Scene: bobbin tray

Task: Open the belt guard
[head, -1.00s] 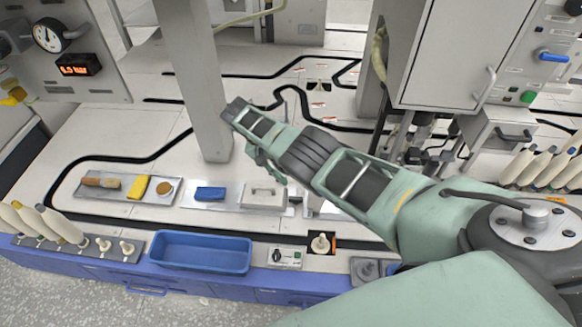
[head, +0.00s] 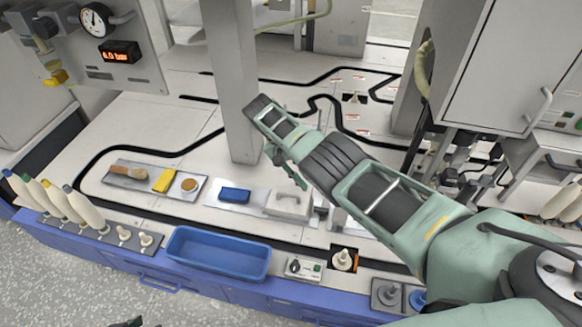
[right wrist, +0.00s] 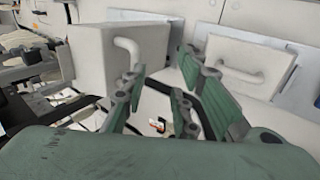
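A pale box (right wrist: 98,58) with a bent bar handle (right wrist: 132,50) stands at the left in the right wrist view; it looks like the belt guard, though I cannot be sure. My arm hides most of that spot in the head view. My right gripper (right wrist: 161,68) is open and empty, its left fingertip close to the handle's lower end; I cannot tell whether they touch. In the head view the right gripper (head: 287,168) hangs over the bench.
A pale block with a handle (head: 288,204) lies beside a blue block (head: 235,195); its handle also shows in the right wrist view (right wrist: 240,76). A blue bin (head: 218,254), a switch box (head: 304,268) and a grey post (head: 232,90) stand nearby. Bobbins stand at front left.

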